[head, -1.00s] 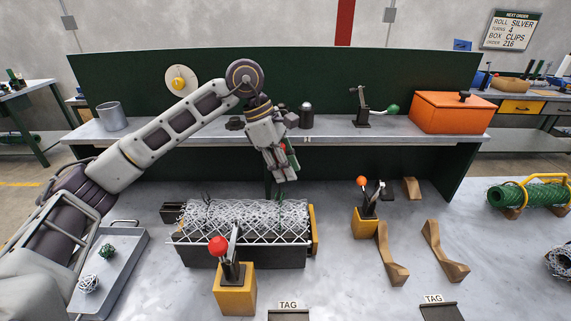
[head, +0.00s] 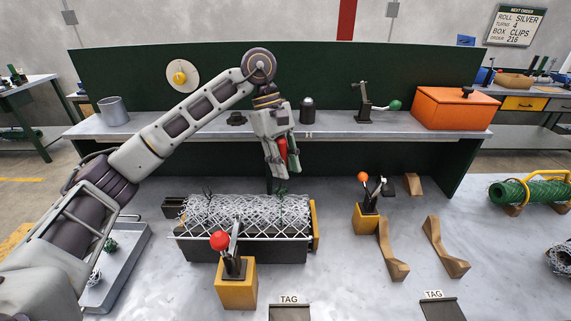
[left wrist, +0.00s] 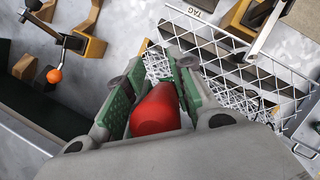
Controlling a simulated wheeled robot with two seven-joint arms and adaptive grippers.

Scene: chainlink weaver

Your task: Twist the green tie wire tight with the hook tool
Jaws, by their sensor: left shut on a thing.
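My left gripper (head: 284,168) is shut on the red handle of the hook tool (head: 283,151). It holds it in the air above the right end of the silver mesh roll (head: 240,216). In the left wrist view, the red handle (left wrist: 157,110) sits between the green finger pads; the hook end cannot be made out. A small green tie wire (head: 281,192) sticks up from the mesh near its right end, below the gripper and apart from it. Another dark wire tie (head: 208,193) stands near the left end. My right gripper is not in view.
The mesh lies in a dark cradle (head: 250,252), with a red-knobbed lever on a yellow block (head: 236,288) in front. An orange-knobbed lever block (head: 366,219) and wooden rests (head: 445,250) stand to the right. A shelf (head: 330,127) runs behind. A grey tray (head: 125,265) is at left.

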